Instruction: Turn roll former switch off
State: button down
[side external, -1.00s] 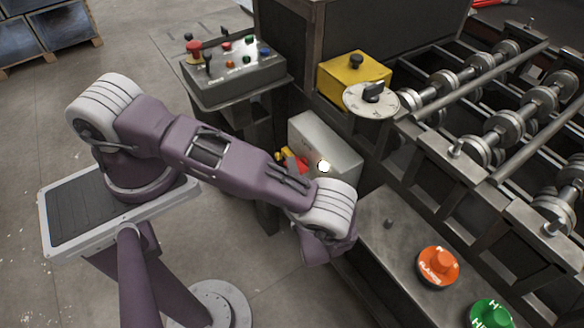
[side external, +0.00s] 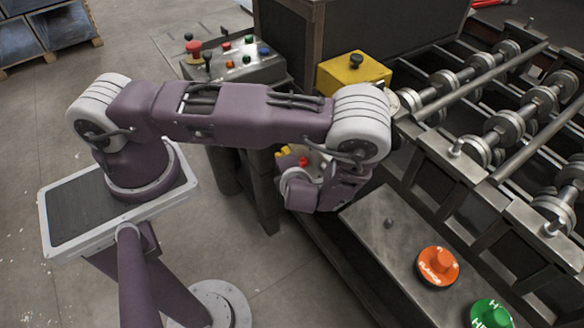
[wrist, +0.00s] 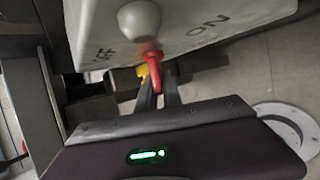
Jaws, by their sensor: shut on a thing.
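The switch box (wrist: 185,25) is light grey and fills the top of the wrist view. It carries the words OFF at left and ON at right, with a round grey knob (wrist: 138,18) between them. A red lever (wrist: 154,62) runs from below the knob down to my gripper (wrist: 159,90), which is shut on it. A yellow part (wrist: 142,71) sits just left of the lever. In the side view my arm hides most of the box and the fingers. Only bits of red (side external: 303,161) and yellow (side external: 283,152) show.
A control panel (side external: 235,62) with several buttons stands behind my arm. A yellow box (side external: 352,75) with a black knob is close to my elbow. Roller rails (side external: 500,120) fill the right. An orange button (side external: 438,266) and a green button (side external: 490,314) sit front right.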

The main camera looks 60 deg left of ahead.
jog(key=n+h, duration=0.1)
jog(key=h, duration=0.3)
jog(key=shift+s+a+g, duration=0.1)
jog(key=shift+s+g, duration=0.05)
jog(key=shift+g, duration=0.15)
jog(key=n+h, duration=0.1)
jog(key=h, duration=0.3)
jog(key=shift+h, duration=0.4)
jog(key=c, duration=1.5)
grip_release()
